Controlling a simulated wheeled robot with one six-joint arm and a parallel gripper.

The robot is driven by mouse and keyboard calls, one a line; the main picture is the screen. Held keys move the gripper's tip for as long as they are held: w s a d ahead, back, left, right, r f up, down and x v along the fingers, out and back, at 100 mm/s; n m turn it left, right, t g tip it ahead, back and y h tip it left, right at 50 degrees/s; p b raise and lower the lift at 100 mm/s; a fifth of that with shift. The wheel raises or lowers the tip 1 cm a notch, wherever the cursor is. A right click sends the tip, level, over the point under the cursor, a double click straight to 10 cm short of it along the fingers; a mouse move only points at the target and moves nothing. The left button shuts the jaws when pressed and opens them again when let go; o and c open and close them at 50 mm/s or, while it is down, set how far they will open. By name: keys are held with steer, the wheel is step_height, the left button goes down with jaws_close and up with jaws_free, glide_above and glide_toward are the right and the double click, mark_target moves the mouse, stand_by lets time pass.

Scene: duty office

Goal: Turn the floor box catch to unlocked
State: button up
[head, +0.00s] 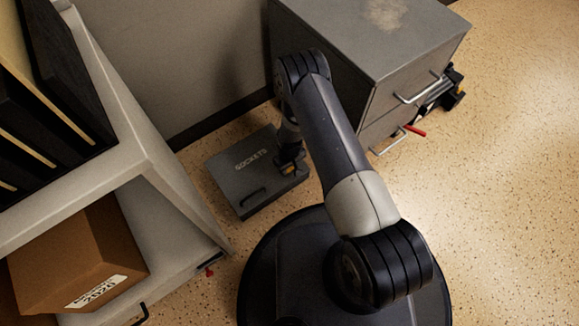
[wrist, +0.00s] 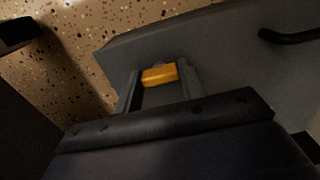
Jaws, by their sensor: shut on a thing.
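The grey floor box (head: 240,170), lettered SOCKETS, sits on the speckled floor with a dark handle (head: 253,197) near its front left edge. My gripper (head: 289,170) is down at the box's right end. In the wrist view the box (wrist: 220,45) fills the upper right, and its handle (wrist: 290,36) shows at the right edge. The orange-yellow catch (wrist: 160,74) lies between my two fingers, which are shut on it. In the head view my wrist and gripper cover most of the catch, and its turn position cannot be told.
A grey drawer cabinet (head: 375,40) stands right of the box, with a red item (head: 415,130) by its lower drawer. A shelf unit (head: 130,160) with a cardboard box (head: 75,255) stands on the left. A wall is close behind. Open floor (head: 500,220) lies to the right.

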steer(key=shift+n+b, duration=0.35)
steer(key=shift+n, duration=0.05)
steer(key=n+b, duration=0.1)
steer(key=n, duration=0.2)
steer(key=shift+f+b, duration=0.1)
steer(key=shift+b, duration=0.25)
steer(key=n+b, duration=0.2)
steer(key=n, duration=0.3)
steer(key=n+b, duration=0.1)
steer(key=n, duration=0.4)
steer(key=shift+n, duration=2)
steer(key=o, duration=1)
